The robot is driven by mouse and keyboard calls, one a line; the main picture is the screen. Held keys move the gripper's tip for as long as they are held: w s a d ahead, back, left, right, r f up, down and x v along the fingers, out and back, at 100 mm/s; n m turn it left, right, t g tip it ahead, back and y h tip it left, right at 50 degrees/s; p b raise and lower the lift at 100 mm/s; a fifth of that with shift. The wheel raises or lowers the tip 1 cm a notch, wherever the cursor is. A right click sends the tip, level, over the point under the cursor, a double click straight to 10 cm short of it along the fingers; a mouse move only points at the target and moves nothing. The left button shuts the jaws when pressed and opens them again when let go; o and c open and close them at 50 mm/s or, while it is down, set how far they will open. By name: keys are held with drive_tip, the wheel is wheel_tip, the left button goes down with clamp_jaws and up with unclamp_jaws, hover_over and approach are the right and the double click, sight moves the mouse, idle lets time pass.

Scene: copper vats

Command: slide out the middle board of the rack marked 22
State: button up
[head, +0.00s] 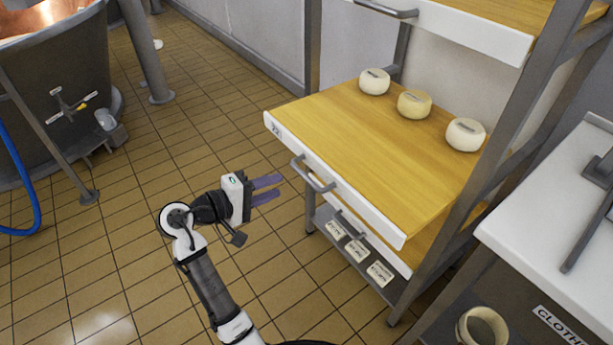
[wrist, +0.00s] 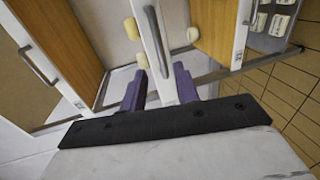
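The rack (head: 313,50) has grey posts and wooden boards with white fronts and grey bar handles. The middle board (head: 370,135) carries three pale cheeses, and its front stands out past the front posts. A small tag (head: 275,130) at its left end seems to read 22, but is tiny. Its handle (head: 313,175) is on the white front and also shows in the wrist view (wrist: 155,42). My gripper (head: 267,190) is open and empty, its purple fingers pointing at this handle with a gap left. In the wrist view the handle lines up between the fingers.
A lower board front (head: 375,245) and a bottom shelf with white labelled pieces (head: 357,250) lie below. A white counter (head: 550,220) stands at right, near a round container (head: 482,328). A copper vat (head: 50,75) is at far left. The tiled floor (head: 190,120) between is clear.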

sight(303, 177)
drive_tip(key=p+x, duration=0.1)
drive_tip(key=x, duration=0.9)
clamp_jaws()
drive_tip(key=shift+s, duration=0.1)
